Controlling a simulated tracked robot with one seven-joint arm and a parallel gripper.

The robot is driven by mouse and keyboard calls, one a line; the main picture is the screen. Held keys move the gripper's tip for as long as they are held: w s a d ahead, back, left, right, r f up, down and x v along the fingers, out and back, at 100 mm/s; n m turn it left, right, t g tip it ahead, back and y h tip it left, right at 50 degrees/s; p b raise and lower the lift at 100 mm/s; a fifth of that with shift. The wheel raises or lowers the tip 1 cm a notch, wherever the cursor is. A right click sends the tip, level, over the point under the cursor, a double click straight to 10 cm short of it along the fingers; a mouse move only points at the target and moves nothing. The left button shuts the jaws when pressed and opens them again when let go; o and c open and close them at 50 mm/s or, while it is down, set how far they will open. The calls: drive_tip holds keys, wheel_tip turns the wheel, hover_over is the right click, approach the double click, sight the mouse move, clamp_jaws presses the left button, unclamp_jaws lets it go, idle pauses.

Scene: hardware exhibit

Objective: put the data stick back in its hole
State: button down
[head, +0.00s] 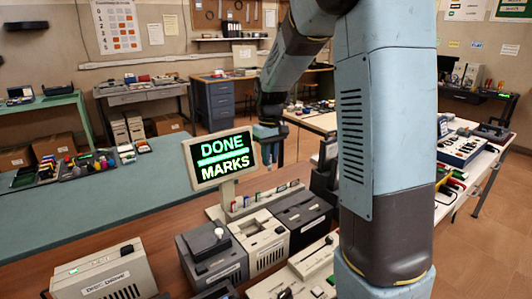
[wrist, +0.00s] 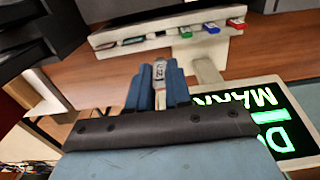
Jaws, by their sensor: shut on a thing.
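My gripper (head: 268,142) hangs in the air just right of the small screen in the head view. In the wrist view its blue fingers (wrist: 157,88) are shut on a pale grey data stick (wrist: 159,70) with small dark markings, which pokes out between the fingertips. A light grey rack (wrist: 125,44) lies beyond the tips and holds a green stick (wrist: 185,32), a blue stick (wrist: 211,27) and a red stick (wrist: 237,22). The held stick looks apart from the rack. I cannot make out which hole is empty.
The screen (head: 220,160) reads "DONE MARKS" and stands close left of the gripper. Grey and black desktop devices (head: 258,238) stand in front of the rack. A drive box (head: 104,278) is at the lower left. The teal table top (head: 120,200) has free room.

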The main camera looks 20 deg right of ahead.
sight(269, 170)
drive_tip(key=shift+a+f, duration=0.1)
drive_tip(key=shift+f, duration=2.6)
drive_tip(key=shift+s, duration=0.2)
drive_tip(key=shift+f, duration=0.5)
drive_tip(key=shift+f, duration=2.55)
drive_tip(key=c, duration=1)
unclamp_jaws()
drive_tip(key=shift+o, duration=0.2)
